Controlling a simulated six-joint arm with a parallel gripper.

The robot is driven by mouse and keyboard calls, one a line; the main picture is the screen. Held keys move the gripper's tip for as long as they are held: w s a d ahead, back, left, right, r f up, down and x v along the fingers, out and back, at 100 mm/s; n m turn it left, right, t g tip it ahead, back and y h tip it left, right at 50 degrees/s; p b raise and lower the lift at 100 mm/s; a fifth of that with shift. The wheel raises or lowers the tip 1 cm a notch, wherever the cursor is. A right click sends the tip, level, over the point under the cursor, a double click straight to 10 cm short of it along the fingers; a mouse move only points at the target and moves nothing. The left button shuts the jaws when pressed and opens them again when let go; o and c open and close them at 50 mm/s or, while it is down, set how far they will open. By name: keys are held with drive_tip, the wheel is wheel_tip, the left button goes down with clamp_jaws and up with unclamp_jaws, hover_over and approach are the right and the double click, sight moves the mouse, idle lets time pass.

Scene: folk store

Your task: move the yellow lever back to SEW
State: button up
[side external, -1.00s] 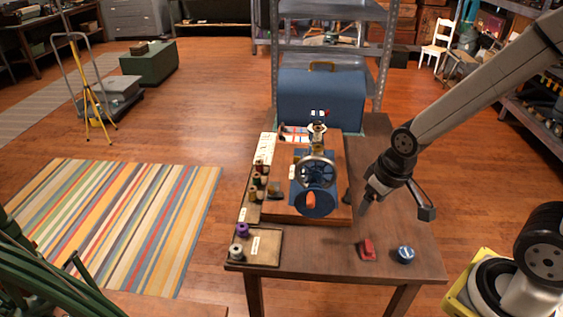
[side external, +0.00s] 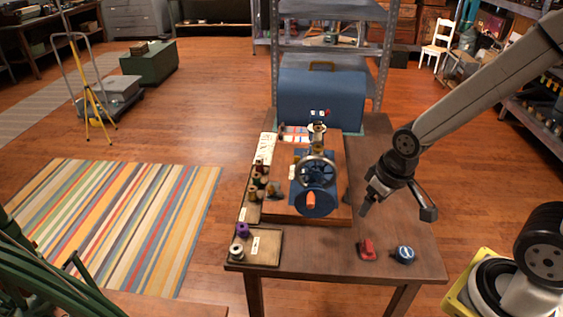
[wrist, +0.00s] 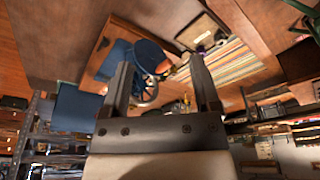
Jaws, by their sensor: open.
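The blue sewing machine (side external: 315,195) stands on a wooden base on the table, with a spoked handwheel (side external: 317,171) and an orange knob (side external: 311,200) on the side facing the camera. A small yellowish part (side external: 318,147) shows behind the wheel; I cannot tell whether it is the lever, and the SEW mark is not readable. My gripper (side external: 366,207) hangs right of the machine, above the table and apart from it. In the wrist view my gripper (wrist: 161,62) is open and empty, with the machine's blue body (wrist: 150,55) beyond the fingers.
A blue case (side external: 320,98) stands behind the machine. A tray (side external: 268,255) and several thread spools (side external: 257,180) lie to its left. A red object (side external: 367,249) and a blue round tin (side external: 404,254) lie near the front right. The table right of the base is mostly clear.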

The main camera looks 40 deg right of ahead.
idle(0.4)
drive_tip(key=shift+c, duration=0.8)
drive_tip(key=m+g+h, duration=0.1)
drive_tip(key=m+h, duration=0.1)
drive_tip(key=m, duration=2.5)
hover_over(295, 159)
drive_tip(key=s+a, duration=0.1)
drive_tip(key=shift+s+a+f, duration=0.1)
drive_tip(key=shift+a+f, duration=0.05)
drive_tip(key=shift+f, duration=2.15)
drive_tip(key=shift+f, duration=0.25)
drive_tip(key=shift+x, duration=3.85)
drive_tip(key=shift+f, duration=0.35)
drive_tip(key=shift+a+r, duration=0.1)
drive_tip(key=shift+a, duration=0.1)
